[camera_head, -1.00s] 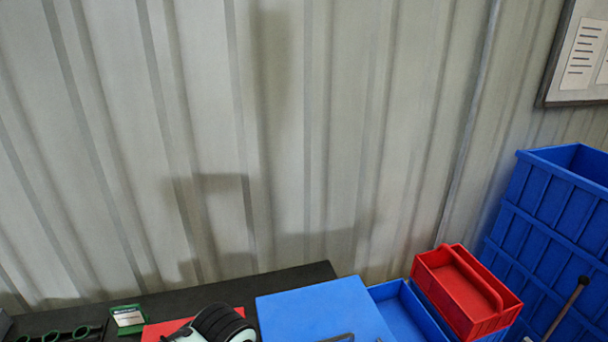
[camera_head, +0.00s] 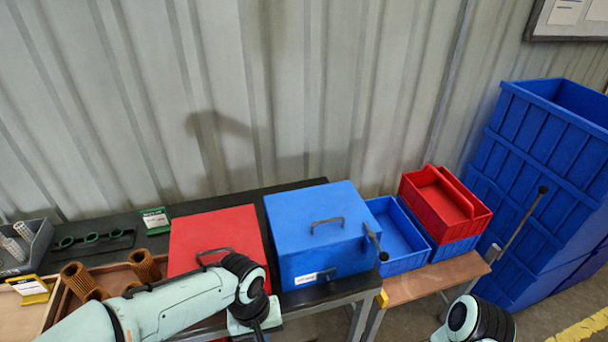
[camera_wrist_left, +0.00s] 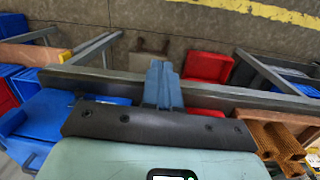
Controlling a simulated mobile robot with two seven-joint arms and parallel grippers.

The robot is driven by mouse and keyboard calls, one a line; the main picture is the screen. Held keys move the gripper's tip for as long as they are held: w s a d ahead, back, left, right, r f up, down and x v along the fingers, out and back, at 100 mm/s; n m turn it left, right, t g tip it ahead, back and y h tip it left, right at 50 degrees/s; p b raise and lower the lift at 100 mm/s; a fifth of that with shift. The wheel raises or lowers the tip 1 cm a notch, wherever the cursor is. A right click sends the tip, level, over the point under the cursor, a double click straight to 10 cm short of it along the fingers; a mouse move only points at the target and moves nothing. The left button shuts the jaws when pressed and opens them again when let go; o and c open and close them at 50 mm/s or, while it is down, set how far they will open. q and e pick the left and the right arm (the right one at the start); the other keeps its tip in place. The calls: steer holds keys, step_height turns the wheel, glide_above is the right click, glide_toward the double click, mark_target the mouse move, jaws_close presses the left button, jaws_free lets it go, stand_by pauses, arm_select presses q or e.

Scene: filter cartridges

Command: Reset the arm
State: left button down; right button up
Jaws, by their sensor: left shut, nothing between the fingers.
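My left arm reaches in from the left in the head view, in front of the red box (camera_head: 215,232) and the blue box (camera_head: 318,215). Its wrist points down, and the fingertips are cut off or hidden at the bottom edge. In the left wrist view the left gripper (camera_wrist_left: 163,84) is shut and empty, its blue fingers side by side above the floor by the bench edge. Part of my right arm shows at the bottom right of the head view; its gripper is out of view.
A red basket (camera_head: 445,204) and blue bins (camera_head: 545,180) stand at the right. In the wrist view, a red bin (camera_wrist_left: 207,67) sits below the bench.

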arm_select(q)
step_height(320, 180, down, 11)
steer(key=w+g+h, duration=0.1)
steer(key=s+a+f, duration=0.1)
steer(key=s+f, duration=0.3)
steer(key=f, duration=0.4)
steer(key=s+a+f+n+h, duration=0.1)
steer(key=s+f, duration=0.4)
steer(key=f, duration=0.2)
steer(key=s+a+f+t, duration=0.1)
steer(key=s+f, duration=0.3)
steer(key=f, duration=0.4)
steer(key=shift+s+a+f+n+h, duration=0.3)
steer(key=shift+a+h, duration=0.1)
steer(key=shift+a, duration=0.1)
steer(key=shift+w, duration=0.1)
